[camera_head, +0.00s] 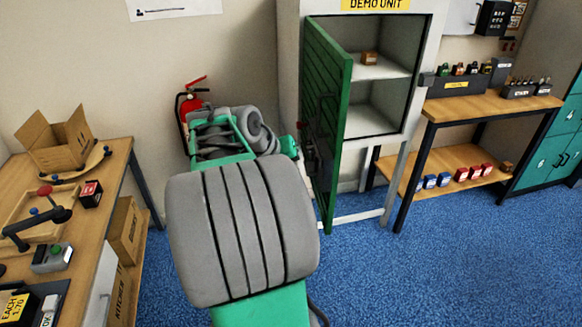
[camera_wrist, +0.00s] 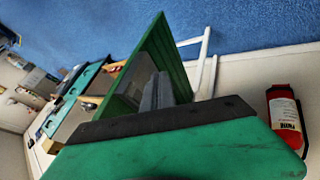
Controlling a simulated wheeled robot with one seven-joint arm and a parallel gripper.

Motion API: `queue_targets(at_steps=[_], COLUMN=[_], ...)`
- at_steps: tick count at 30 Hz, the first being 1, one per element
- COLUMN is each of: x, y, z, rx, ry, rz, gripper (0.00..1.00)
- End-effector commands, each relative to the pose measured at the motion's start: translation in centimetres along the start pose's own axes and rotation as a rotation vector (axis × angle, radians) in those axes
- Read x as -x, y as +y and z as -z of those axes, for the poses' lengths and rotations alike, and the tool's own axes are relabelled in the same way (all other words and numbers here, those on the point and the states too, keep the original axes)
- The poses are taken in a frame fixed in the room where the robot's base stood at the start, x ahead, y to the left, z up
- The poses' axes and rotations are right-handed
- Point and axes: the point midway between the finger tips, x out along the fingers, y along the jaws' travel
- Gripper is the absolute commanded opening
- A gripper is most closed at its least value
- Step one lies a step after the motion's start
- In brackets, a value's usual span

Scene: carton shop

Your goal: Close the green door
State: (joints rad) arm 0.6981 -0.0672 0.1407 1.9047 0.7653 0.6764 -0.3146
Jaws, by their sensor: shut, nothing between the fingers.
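The green door (camera_head: 335,85) of the white demo unit stands open. It is hinged at the unit's left side and swung out toward me, with its slatted outer face to the left. In the wrist view the door (camera_wrist: 178,60) rises just beyond my fingers. My gripper (camera_wrist: 157,92) is shut and empty, its grey fingertips close to the door; I cannot tell whether they touch it. In the head view my arm reaches to the door's outer side, and dark parts beside the door are hard to make out.
The unit's shelves (camera_head: 376,67) show, with a small brown box (camera_head: 370,58) on one. A workbench (camera_head: 490,107) is right; a wooden table (camera_head: 112,160) is left. Blue floor (camera_head: 440,270) is clear at right.

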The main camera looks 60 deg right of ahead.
Motion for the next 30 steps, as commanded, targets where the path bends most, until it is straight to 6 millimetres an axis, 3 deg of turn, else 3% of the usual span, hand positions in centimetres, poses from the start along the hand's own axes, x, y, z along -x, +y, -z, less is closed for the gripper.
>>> queue_targets(at_steps=[8,10,15,30], x=[-5.9,-6.2,-7.2,-7.5], y=[0.3,1.8,3.2,3.4], z=[-0.1,0.1,0.0,0.1], rx=[-0.003,-0.005,-0.002,0.009], ry=[-0.005,-0.002,-0.001,0.005], rz=[0.0,0.0,0.002,0.008], gripper=[0.0,0.0,0.0,0.0])
